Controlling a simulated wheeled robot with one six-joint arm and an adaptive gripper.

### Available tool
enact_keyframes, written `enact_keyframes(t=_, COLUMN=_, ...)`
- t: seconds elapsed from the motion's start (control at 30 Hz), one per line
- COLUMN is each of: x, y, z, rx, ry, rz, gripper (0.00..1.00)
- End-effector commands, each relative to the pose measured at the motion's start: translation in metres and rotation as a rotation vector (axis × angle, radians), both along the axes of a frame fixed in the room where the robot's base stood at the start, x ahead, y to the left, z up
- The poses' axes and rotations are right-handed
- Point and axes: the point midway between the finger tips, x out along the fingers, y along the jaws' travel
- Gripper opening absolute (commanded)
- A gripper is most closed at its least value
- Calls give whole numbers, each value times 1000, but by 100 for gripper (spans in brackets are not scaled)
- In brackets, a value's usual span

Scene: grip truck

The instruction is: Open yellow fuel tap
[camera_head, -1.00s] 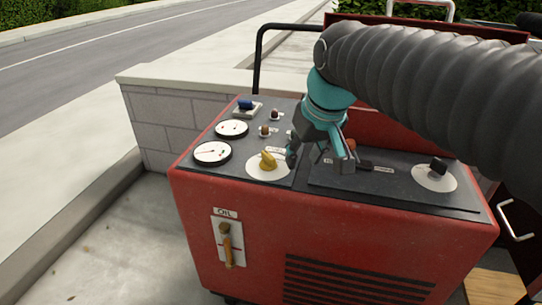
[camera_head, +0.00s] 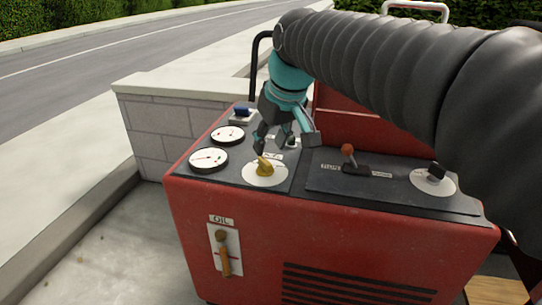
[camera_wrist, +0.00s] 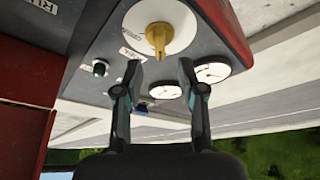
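The yellow fuel tap (camera_head: 264,167) is a small yellow knob on a round white plate (camera_head: 258,179) on the black top panel of the red machine. In the wrist view the tap (camera_wrist: 158,36) shows at the top middle, beyond and roughly between the fingertips. My gripper (camera_head: 285,140) is above the panel, just behind the tap in the head view, with its fingers apart. In the wrist view my gripper (camera_wrist: 160,68) is open with nothing between its fingers. It appears apart from the tap.
Two round gauges (camera_head: 209,159) lie left of the tap. A red-topped lever (camera_head: 348,152) and a black knob (camera_head: 436,172) are to its right. A blue switch (camera_head: 242,112) is at the back. A block wall (camera_head: 160,120) stands behind left.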

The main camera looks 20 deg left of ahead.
Motion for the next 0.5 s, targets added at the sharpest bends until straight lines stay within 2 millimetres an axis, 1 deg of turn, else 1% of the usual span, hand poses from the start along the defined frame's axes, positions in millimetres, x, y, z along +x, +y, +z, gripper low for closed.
enact_keyframes(t=0.03, x=2, y=3, z=-11, rx=-1, ry=3, rz=0, gripper=40)
enact_keyframes(t=0.2, x=10, y=10, z=-34, rx=-1, ry=1, rz=0, gripper=40)
enact_keyframes(t=0.33, x=13, y=13, z=-46, rx=-1, ry=1, rz=0, gripper=40)
enact_keyframes(t=0.5, x=15, y=16, z=-52, rx=1, ry=-1, rz=0, gripper=40)
